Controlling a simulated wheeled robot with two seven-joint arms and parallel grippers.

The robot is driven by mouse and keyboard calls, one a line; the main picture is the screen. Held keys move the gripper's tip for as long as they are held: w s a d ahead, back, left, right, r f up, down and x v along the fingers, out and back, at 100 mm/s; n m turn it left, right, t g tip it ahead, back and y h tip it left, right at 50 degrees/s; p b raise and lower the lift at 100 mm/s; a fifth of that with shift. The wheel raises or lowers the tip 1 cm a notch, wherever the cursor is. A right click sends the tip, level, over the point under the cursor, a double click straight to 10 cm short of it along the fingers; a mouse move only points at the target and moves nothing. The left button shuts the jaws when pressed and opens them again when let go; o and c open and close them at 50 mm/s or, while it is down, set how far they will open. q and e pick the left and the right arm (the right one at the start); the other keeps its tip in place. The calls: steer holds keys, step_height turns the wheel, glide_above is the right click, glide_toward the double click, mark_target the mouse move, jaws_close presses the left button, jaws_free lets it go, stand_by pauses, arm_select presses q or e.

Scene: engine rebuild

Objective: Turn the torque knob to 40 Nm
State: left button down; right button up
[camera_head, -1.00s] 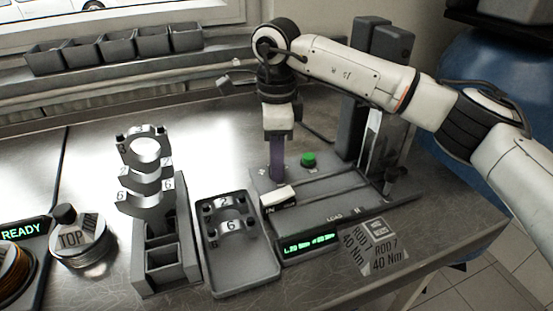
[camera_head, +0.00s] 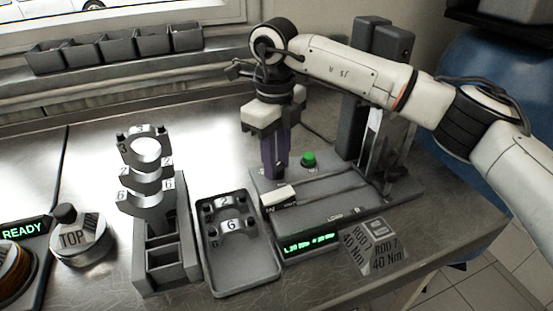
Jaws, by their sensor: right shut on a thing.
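The torque station (camera_head: 345,205) is a grey unit at the right of the bench. My right gripper (camera_head: 275,168) points straight down at its back left, with purple fingers shut on the torque knob. The fingers hide the knob, so its pointer and most of its scale do not show. The station's green display (camera_head: 311,243) is lit; its small figures are blurred, and the right one looks like 20 Nm. A card (camera_head: 376,246) reading ROD 7, 40 Nm lies at the front right. My left gripper is not in view.
A green button (camera_head: 308,158) is just right of my gripper, and a white block (camera_head: 278,196) is in front. A grey tray (camera_head: 240,262), a stand (camera_head: 165,262) with numbered bearing parts and a TOP-marked piston (camera_head: 82,240) stand to the left.

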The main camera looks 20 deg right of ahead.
stand_by(0.3)
steer(key=o, duration=1)
steer(key=shift+o, duration=0.2)
steer(key=shift+r, duration=0.1)
step_height(320, 180, up, 10)
steer(key=shift+a, duration=0.1)
